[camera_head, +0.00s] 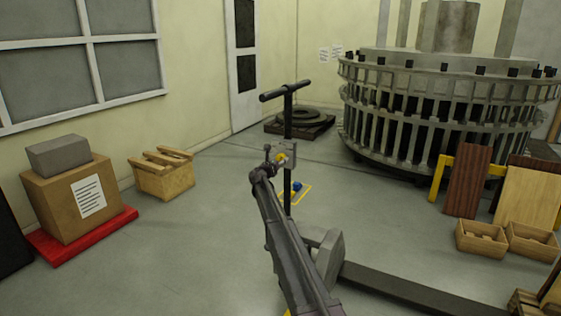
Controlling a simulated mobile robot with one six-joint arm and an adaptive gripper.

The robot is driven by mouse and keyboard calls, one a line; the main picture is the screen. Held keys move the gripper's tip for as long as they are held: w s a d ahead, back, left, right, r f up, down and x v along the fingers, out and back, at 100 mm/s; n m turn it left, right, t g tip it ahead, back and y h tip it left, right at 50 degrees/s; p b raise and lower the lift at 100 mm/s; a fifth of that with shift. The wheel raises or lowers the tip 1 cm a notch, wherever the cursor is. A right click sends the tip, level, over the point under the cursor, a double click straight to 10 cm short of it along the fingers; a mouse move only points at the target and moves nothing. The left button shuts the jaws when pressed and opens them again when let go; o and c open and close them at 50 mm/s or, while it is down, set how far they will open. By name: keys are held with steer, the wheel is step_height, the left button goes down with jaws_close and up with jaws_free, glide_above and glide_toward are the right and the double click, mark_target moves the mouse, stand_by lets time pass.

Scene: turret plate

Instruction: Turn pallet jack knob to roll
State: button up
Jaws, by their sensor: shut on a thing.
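The pallet jack (289,117) stands upright in the middle of the camera_head view, with a dark T-handle on a black post. The jack's grey base (325,250) and a dark fork (420,292) lie low at the right.
A cardboard box (50,205) with a grey block on top sits on a red pallet (100,232) at left. A wooden crate (163,182) is behind it. A blue item (297,186) lies beyond the post. A large turret ring (440,110) and wooden boxes (482,240) stand right.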

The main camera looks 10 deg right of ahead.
steer(key=n, duration=0.6)
steer(key=shift+w+d+n, duration=0.1)
steer(key=shift+d+n, duration=0.1)
steer(key=shift+n, duration=0.1)
stand_by(0.4)
steer(key=o, duration=1.1)
steer(key=shift+o, duration=0.2)
steer(key=shift+a, duration=0.1)
steer(key=v, duration=1.2)
steer(key=shift+r, duration=0.1)
